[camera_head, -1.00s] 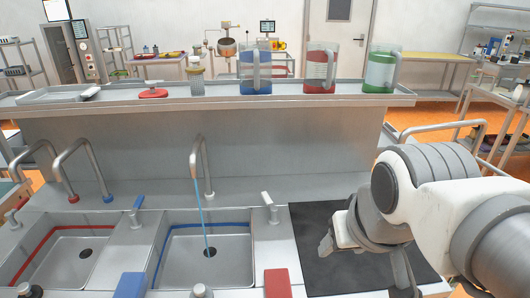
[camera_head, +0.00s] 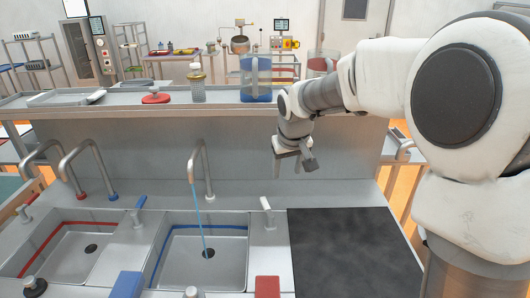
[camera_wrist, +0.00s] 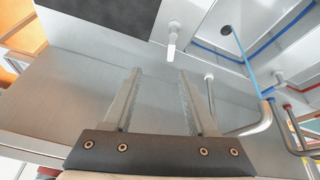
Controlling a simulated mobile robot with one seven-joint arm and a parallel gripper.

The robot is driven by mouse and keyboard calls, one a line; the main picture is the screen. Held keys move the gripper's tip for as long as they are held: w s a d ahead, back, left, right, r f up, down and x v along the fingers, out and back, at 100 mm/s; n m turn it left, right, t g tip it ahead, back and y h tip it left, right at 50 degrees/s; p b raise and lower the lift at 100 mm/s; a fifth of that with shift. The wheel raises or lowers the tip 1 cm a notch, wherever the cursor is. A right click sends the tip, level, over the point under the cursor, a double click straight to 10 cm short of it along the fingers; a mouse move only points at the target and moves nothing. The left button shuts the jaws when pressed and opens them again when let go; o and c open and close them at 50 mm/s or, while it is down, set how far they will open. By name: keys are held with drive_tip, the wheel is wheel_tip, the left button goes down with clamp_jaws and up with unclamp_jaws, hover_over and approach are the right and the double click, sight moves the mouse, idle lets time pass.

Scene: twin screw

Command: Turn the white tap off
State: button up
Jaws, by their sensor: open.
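The white tap lever (camera_head: 266,205) stands on the counter between the blue-striped sink and the black mat, tilted slightly. It also shows in the wrist view (camera_wrist: 173,38), beyond the fingertips and slightly right of the gap's middle. The curved grey spout with a white base ring (camera_head: 203,172) pours a thin blue stream (camera_head: 200,220) into the blue-striped sink (camera_head: 222,238). My gripper (camera_head: 294,165) is open and empty, raised above the counter behind and right of the lever. In the wrist view my gripper (camera_wrist: 160,74) has both fingers apart with nothing between them.
Spouts with red and blue base rings (camera_head: 90,170) and a blue lever (camera_head: 139,205) stand left. A raised shelf (camera_head: 180,106) runs behind, bearing jugs and a red lid. The black mat (camera_head: 350,250) is bare.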

drive_tip(key=w+a+f+y, duration=0.1)
drive_tip(key=w+a+f, duration=0.2)
drive_tip(key=w+f, duration=0.3)
drive_tip(key=p, duration=0.3)
approach(265, 201)
drive_tip(key=x, duration=0.8)
clamp_jaws()
idle(1.0)
